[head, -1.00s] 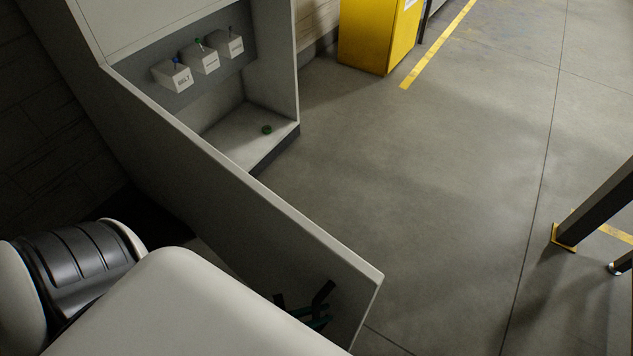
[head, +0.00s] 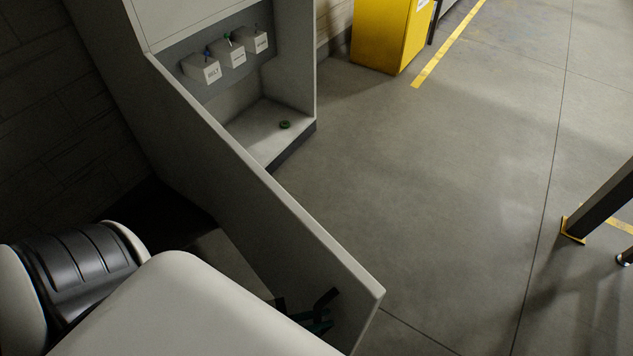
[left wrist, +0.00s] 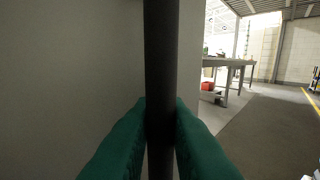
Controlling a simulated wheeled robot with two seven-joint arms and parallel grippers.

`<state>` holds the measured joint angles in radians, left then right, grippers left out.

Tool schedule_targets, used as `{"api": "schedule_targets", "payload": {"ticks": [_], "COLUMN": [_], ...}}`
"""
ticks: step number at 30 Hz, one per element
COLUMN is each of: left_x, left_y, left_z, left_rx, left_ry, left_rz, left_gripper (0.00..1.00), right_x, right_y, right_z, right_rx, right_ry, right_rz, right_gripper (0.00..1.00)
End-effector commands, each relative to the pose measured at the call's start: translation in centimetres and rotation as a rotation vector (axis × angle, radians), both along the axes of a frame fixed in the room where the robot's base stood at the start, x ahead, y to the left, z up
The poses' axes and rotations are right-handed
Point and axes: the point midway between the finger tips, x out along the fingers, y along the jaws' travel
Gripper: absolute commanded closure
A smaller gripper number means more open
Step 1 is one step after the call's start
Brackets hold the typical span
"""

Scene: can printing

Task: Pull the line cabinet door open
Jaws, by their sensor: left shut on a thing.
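The line cabinet door (head: 255,195) is a grey panel that stands wide open, swung out toward me in the head view. Behind it the cabinet interior (head: 262,122) shows, with several labelled white boxes (head: 207,70) on its back wall and a small green ring (head: 285,125) on its floor. My left gripper (head: 318,318) is at the door's near end, partly hidden by my arm. In the left wrist view its green fingers (left wrist: 160,128) are shut on the dark vertical door handle (left wrist: 161,60), with the grey door face behind. My right gripper is not in view.
A yellow cabinet (head: 384,35) stands at the back beside a yellow floor line (head: 447,42). A dark post with a yellow foot (head: 574,229) stands at the right. The floor between is clear. A table (left wrist: 226,64) shows in the left wrist view.

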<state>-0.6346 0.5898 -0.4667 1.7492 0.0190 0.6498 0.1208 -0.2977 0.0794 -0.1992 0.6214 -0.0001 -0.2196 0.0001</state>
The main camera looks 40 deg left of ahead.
Motion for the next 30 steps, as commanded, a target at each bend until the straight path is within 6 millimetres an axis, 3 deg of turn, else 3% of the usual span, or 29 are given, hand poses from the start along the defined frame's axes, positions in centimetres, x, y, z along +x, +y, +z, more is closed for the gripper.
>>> {"api": "schedule_targets", "payload": {"ticks": [2, 3, 6, 17, 30], "left_x": [0.1, 0.1, 0.1, -0.4, -6.8], "left_y": [0.0, 0.0, 0.0, 0.3, 5.8], "left_z": [0.1, 0.1, 0.1, -0.1, -0.2], "left_rx": [-0.002, -0.002, -0.001, 0.001, 0.002], "left_ry": [-0.002, -0.002, -0.002, 0.002, 0.004], "left_rz": [0.001, 0.001, 0.0, -0.001, -0.002], "left_gripper": [1.0, 0.81, 0.66, 0.66, 0.66], "right_x": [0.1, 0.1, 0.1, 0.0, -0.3], "right_y": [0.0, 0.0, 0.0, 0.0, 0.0], "right_z": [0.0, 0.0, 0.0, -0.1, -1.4], "right_rx": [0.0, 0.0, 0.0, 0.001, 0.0], "right_ry": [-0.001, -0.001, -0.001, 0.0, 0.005], "right_rz": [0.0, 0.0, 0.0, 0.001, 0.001], "right_gripper": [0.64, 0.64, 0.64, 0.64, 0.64]}}
